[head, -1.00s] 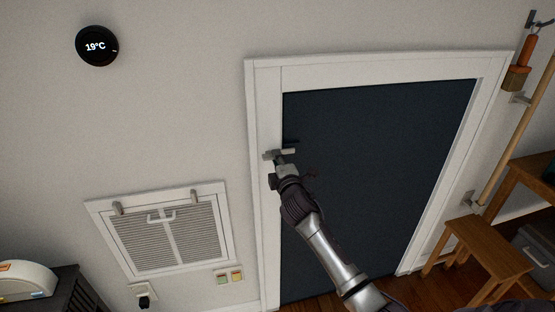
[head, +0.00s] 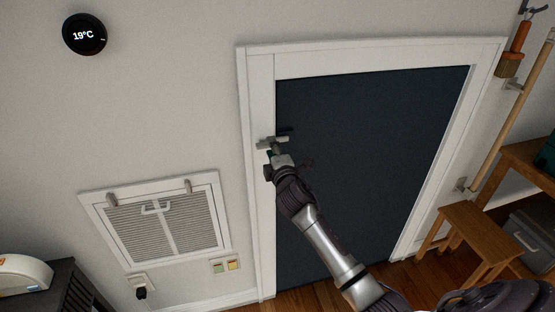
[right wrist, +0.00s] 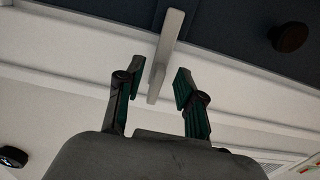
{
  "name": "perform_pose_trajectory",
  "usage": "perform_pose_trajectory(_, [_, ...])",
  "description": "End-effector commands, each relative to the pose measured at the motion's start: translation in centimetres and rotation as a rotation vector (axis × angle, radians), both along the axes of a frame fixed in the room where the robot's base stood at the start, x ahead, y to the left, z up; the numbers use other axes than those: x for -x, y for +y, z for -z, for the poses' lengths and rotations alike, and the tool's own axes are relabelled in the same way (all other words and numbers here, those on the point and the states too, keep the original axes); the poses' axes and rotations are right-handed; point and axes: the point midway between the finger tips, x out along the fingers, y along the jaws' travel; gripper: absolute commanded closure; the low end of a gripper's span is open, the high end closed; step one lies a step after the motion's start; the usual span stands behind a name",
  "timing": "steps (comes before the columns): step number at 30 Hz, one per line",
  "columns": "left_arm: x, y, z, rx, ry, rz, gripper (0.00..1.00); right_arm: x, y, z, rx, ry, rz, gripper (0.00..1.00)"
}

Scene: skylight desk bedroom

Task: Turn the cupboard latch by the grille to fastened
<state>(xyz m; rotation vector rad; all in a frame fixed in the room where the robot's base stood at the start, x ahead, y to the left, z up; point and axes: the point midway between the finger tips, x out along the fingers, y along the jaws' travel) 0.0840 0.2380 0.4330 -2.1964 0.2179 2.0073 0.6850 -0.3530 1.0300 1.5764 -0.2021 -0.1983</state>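The cupboard door (head: 365,160) is a dark blue panel in a white frame. The latch (head: 283,138), a pale grey bar, lies about level across the frame's left edge and the door. In the right wrist view the latch (right wrist: 168,42) reaches down between the fingertips. My right gripper (head: 271,150) is at the latch, coming from below. Its fingers (right wrist: 159,84) are open, one each side of the bar, with a small gap on both sides. The grille (head: 162,226) is low on the wall, left of the door. My left gripper is not in view.
A dark round knob (right wrist: 290,37) sticks out of the door near the gripper. A thermostat (head: 84,34) is on the wall at the upper left. A wooden stool (head: 468,238) and a rail (head: 510,115) stand to the right. Wall around the latch is clear.

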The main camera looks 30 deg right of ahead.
Motion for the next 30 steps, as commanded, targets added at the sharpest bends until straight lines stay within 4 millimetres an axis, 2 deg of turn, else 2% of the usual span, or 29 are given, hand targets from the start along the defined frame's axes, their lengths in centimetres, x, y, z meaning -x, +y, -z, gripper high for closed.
perform_pose_trajectory(9, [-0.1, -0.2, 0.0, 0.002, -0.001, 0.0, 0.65, 6.5, 1.7, 0.1, 0.0, 0.002, -0.001, 0.62])
perform_pose_trajectory(15, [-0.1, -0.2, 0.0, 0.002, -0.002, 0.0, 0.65, 9.4, 2.4, 0.1, -0.001, 0.001, 0.0, 0.62])
perform_pose_trajectory(20, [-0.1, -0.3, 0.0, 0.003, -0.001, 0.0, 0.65, 10.3, 2.6, 0.0, -0.001, 0.0, 0.0, 0.62])
perform_pose_trajectory(30, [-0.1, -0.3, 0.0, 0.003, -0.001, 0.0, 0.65, 10.3, 2.6, 0.0, -0.001, 0.0, 0.0, 0.62])
